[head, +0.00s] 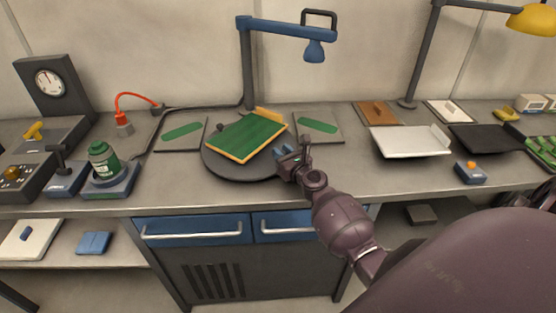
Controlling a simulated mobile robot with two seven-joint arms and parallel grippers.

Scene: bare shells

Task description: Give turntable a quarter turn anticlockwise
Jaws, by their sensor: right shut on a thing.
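The turntable (238,172) is a dark grey round disc on the bench, in the middle of the head view. A green board with a yellow-orange edge (246,137) lies aslant on it and covers much of its top. A small dark peg shows at the disc's left side. My right gripper (286,157) is at the disc's right rim, beside the board's right end. It is shut at the rim, and its fingers hide just what part they hold. My left gripper is not in view.
Flat plates with green strips lie at the turntable's back left (182,131) and back right (318,126). A green jar (103,158) is to the left. A white tray (408,141) is to the right. The bench front is clear.

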